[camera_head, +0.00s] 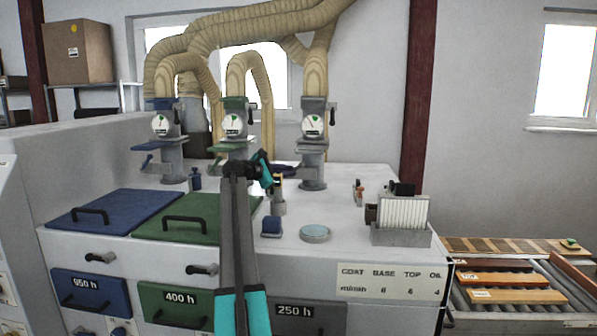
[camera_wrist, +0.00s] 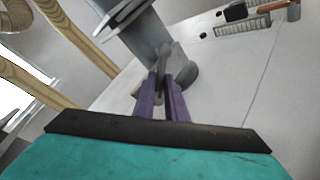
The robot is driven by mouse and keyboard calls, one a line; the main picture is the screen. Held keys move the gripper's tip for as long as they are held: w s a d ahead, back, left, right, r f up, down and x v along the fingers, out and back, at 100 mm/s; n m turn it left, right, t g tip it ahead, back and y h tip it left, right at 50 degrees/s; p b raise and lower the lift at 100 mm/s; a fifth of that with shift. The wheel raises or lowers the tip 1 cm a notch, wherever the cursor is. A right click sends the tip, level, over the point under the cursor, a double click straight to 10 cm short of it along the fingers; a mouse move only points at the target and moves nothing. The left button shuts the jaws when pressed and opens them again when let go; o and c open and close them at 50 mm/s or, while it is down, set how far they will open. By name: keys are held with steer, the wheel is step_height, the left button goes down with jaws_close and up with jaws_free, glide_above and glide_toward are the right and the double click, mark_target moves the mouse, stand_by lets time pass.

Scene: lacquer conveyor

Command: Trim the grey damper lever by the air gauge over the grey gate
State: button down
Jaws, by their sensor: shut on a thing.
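The grey duct column (camera_head: 314,170) stands rightmost of three, with a round air gauge (camera_head: 312,125) on its front. A dark lever (camera_head: 333,113) sits at the right of this gauge. The grey gate plate (camera_head: 318,149) is below the gauge. My gripper (camera_head: 287,170) is just left of the column's lower part. In the wrist view, its purple fingers (camera_wrist: 163,98) are shut on a narrow grey piece (camera_wrist: 161,62) in front of the column (camera_wrist: 150,38). I cannot tell whether this piece belongs to the column. The lever and gauge do not show clearly there.
Blue (camera_head: 165,125) and green (camera_head: 235,122) gauge columns stand to the left.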

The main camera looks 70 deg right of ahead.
steer(key=c, duration=2.1)
jaws_free()
steer(key=shift+a, duration=0.1)
steer(key=b+v, duration=0.4)
steer(key=v, duration=0.9)
steer(key=shift+w+a+r, duration=0.1)
steer(key=shift+w+a, duration=0.15)
steer(key=shift+a, duration=0.1)
